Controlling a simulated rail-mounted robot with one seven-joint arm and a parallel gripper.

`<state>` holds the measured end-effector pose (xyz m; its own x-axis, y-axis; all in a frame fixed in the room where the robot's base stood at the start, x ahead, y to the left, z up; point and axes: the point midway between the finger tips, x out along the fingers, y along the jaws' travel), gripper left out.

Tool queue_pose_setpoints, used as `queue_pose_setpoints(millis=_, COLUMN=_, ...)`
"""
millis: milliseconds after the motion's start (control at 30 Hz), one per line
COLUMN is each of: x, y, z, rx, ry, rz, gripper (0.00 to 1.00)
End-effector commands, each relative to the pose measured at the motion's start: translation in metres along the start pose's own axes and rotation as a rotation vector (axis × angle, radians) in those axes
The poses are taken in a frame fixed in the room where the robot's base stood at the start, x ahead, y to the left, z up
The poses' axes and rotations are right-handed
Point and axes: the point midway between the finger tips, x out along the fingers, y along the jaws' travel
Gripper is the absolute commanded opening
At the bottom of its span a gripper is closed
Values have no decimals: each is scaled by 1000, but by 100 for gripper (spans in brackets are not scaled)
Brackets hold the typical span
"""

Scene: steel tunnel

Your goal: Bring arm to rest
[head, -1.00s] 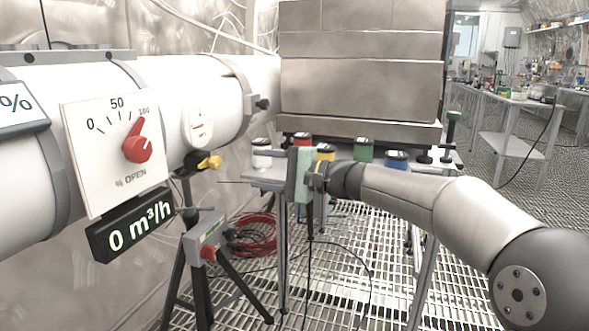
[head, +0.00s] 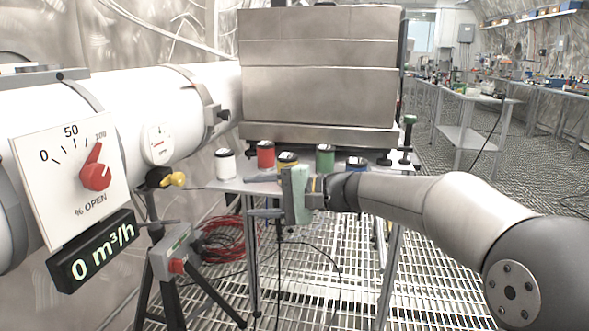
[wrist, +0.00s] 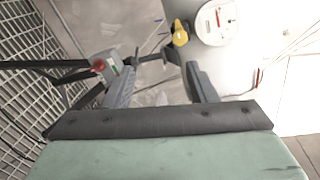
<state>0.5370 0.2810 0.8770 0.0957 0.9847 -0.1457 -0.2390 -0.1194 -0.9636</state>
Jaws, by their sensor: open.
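My gripper (head: 251,196) is at the end of my arm, which reaches in from the right in the head view. It points left, with its two grey fingers apart and nothing between them. In the wrist view the fingers (wrist: 160,78) are also spread and empty, beyond the green gripper body. The gripper appears in front of the small table (head: 228,186) with several coloured jars. I cannot tell its exact distance from the table edge. It touches nothing that I can make out.
A white pipe (head: 60,113) on the left carries a dial with a red knob (head: 95,177), a "0 m³/h" display (head: 92,252) and a yellow-handled valve (head: 173,180). A tripod with a grey box (head: 172,250) stands below. Red cable (head: 222,240) lies on the grating. An aisle opens at right.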

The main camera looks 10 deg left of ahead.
Motion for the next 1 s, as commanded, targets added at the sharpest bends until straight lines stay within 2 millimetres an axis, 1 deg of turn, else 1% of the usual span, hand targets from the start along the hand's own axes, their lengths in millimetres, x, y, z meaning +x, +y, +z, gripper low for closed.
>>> queue_pose_setpoints(millis=33, x=-7, y=-16, z=19, rx=-15, ry=12, rz=80, gripper=52)
queue_pose_setpoints(millis=67, x=-11, y=-14, z=27, rx=-24, ry=21, rz=138, gripper=52)
queue_pose_setpoints(millis=100, x=-19, y=-10, z=39, rx=-36, ry=31, rz=219, gripper=52)
queue_pose_setpoints(millis=167, x=-35, y=-5, z=58, rx=-54, ry=51, rz=343, gripper=52)
queue_pose_setpoints(millis=200, x=-47, y=0, z=70, rx=-67, ry=62, rz=424, gripper=52)
queue_pose_setpoints(millis=267, x=-68, y=5, z=87, rx=-88, ry=79, rz=542, gripper=52)
queue_pose_setpoints(millis=300, x=-84, y=8, z=99, rx=-101, ry=89, rz=617, gripper=52)
queue_pose_setpoints(millis=367, x=-109, y=11, z=118, rx=-120, ry=102, rz=727, gripper=52)
queue_pose_setpoints(millis=400, x=-126, y=12, z=130, rx=-134, ry=108, rz=799, gripper=52)
queue_pose_setpoints(millis=467, x=-153, y=12, z=149, rx=-157, ry=117, rz=902, gripper=52)
queue_pose_setpoints(millis=500, x=-172, y=11, z=162, rx=-173, ry=120, rz=969, gripper=52)
queue_pose_setpoints(millis=567, x=-199, y=9, z=181, rx=-195, ry=123, rz=1064, gripper=52)
queue_pose_setpoints(millis=600, x=-217, y=8, z=194, rx=-211, ry=122, rz=1123, gripper=52)
queue_pose_setpoints(millis=700, x=-255, y=6, z=220, rx=-249, ry=116, rz=1247, gripper=52)
queue_pose_setpoints(millis=800, x=-282, y=5, z=240, rx=-281, ry=105, rz=1335, gripper=52)
queue_pose_setpoints(millis=833, x=-288, y=6, z=244, rx=-289, ry=102, rz=1355, gripper=52)
queue_pose_setpoints(millis=900, x=-298, y=7, z=250, rx=-302, ry=96, rz=1388, gripper=52)
queue_pose_setpoints(millis=1000, x=-305, y=10, z=254, rx=-313, ry=92, rz=1411, gripper=52)
